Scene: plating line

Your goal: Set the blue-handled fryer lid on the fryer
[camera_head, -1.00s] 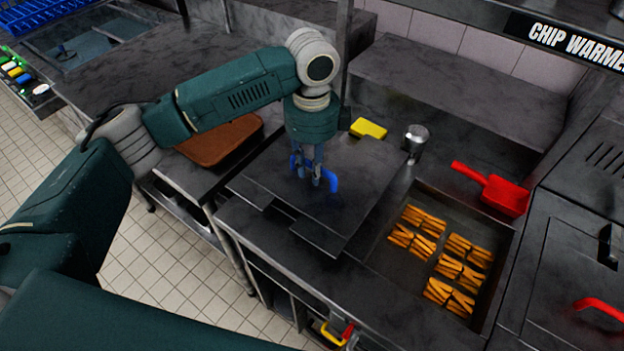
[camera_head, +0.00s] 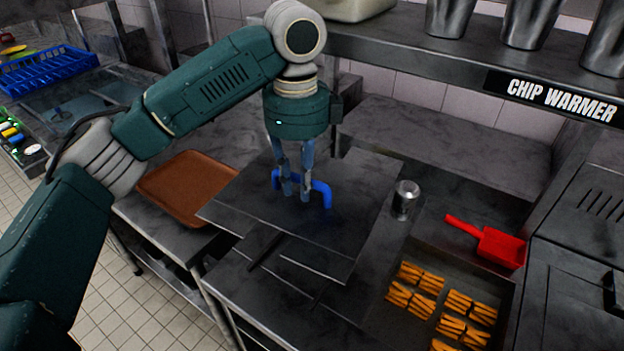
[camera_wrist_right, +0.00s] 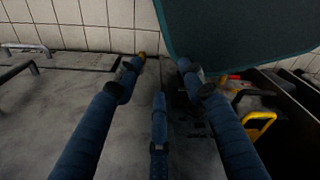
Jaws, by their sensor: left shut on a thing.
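The fryer lid is a dark flat square plate (camera_head: 350,215) with a blue bar handle (camera_head: 322,192) on top. My left gripper (camera_head: 296,192) points down from above and is shut on the blue handle. The lid is held above the dark metal counter, slightly tilted in the picture. Under its front edge I see a dark flat panel and bars (camera_head: 318,262); the lid hides the rest, so I cannot tell the fryer's opening. My right gripper (camera_wrist_right: 162,78) shows only in the right wrist view, fingers spread, with nothing held between them.
A brown tray (camera_head: 188,188) lies on the counter left of the lid. A metal cup (camera_head: 404,199) stands close to the lid's right edge. A red scoop (camera_head: 498,246) lies beyond the chip bay with several chip portions (camera_head: 465,308). A shelf (camera_head: 430,55) runs overhead at the back.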

